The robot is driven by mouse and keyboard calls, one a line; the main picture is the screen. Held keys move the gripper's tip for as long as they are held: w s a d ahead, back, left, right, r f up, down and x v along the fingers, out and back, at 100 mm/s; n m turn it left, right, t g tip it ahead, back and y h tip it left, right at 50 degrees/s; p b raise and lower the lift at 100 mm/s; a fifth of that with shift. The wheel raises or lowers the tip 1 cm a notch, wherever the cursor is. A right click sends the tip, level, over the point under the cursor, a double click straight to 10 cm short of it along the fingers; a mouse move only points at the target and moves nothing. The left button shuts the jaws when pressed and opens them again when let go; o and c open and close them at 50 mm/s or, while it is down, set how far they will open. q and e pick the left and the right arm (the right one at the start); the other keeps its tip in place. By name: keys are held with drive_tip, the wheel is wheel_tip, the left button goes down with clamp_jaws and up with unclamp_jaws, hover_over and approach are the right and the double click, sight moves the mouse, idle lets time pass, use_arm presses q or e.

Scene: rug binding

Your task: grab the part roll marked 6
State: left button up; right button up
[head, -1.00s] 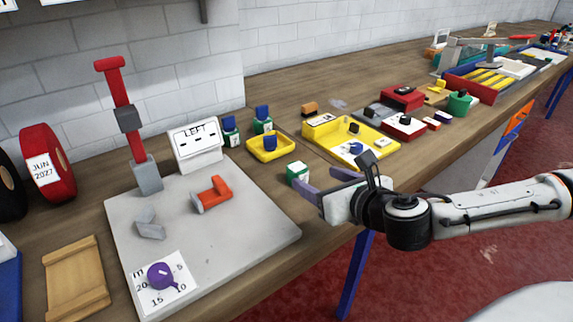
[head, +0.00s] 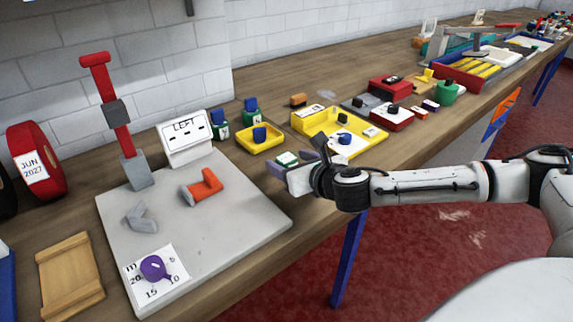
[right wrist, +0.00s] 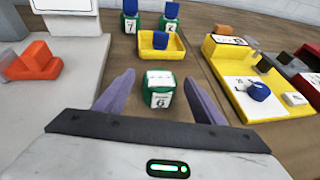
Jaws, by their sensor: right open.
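The part roll marked 6 (right wrist: 158,90) is a small green roll with a white label, standing on the bench. In the right wrist view it lies between the two purple fingers of my right gripper (right wrist: 159,100), which are open and apart from it on both sides. In the head view the roll (head: 287,158) is partly hidden by my right gripper (head: 283,166). Two more green rolls with blue tops stand farther back, one marked 7 (right wrist: 130,22) and another (right wrist: 169,20) whose number is hard to read. My left gripper is not in view.
A yellow tray (right wrist: 145,54) with a blue piece stands just behind the roll. A larger yellow tray (head: 306,127) is to the right. The grey board (head: 222,232) with an orange part (head: 202,187) lies to the left.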

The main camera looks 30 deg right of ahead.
drive_tip(key=c, duration=1.2)
